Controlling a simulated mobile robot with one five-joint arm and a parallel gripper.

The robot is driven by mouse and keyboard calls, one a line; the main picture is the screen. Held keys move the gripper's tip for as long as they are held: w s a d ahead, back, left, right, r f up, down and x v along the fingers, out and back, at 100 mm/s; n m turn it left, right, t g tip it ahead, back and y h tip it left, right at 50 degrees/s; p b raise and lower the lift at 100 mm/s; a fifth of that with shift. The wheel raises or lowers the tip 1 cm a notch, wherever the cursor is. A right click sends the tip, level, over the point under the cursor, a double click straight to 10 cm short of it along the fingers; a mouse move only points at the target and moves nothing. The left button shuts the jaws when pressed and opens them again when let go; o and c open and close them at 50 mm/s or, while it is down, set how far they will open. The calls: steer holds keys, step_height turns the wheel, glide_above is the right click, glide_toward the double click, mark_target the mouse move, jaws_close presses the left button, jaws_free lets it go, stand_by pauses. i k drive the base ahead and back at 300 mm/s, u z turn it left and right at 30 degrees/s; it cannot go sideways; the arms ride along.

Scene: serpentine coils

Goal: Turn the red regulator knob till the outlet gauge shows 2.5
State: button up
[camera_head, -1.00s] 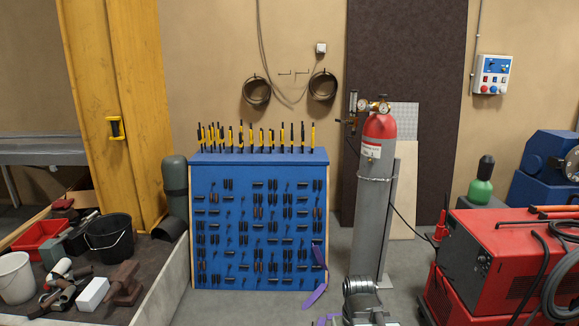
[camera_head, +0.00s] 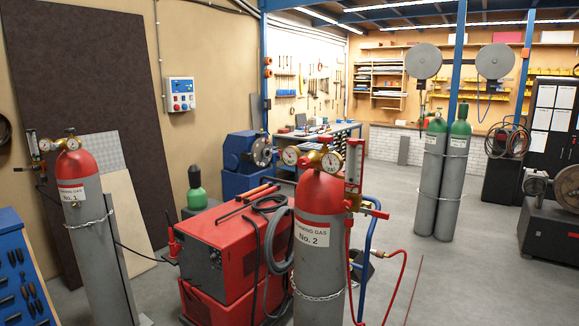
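Two grey gas cylinders with red tops carry brass regulators. The cylinder labelled No. 2 (camera_head: 320,262) stands nearer, at the centre. Its regulator (camera_head: 314,158) has a round gauge on the left (camera_head: 291,155) and another on the right (camera_head: 332,161). The cylinder labelled No. 1 (camera_head: 95,245) stands at the left, chained, with its own regulator (camera_head: 60,144) and two small gauges. The gauge readings are too small to read. I cannot make out which part is the red regulator knob. My gripper is not in view.
A red welding machine (camera_head: 225,250) with black hoses stands between the cylinders. A red hose (camera_head: 397,285) trails to the floor right of No. 2. Two green-topped cylinders (camera_head: 440,180) stand farther back. The grey floor (camera_head: 470,285) at the right is largely clear.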

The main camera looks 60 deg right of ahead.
mark_target(346, 204)
steer(key=z, duration=1.5)
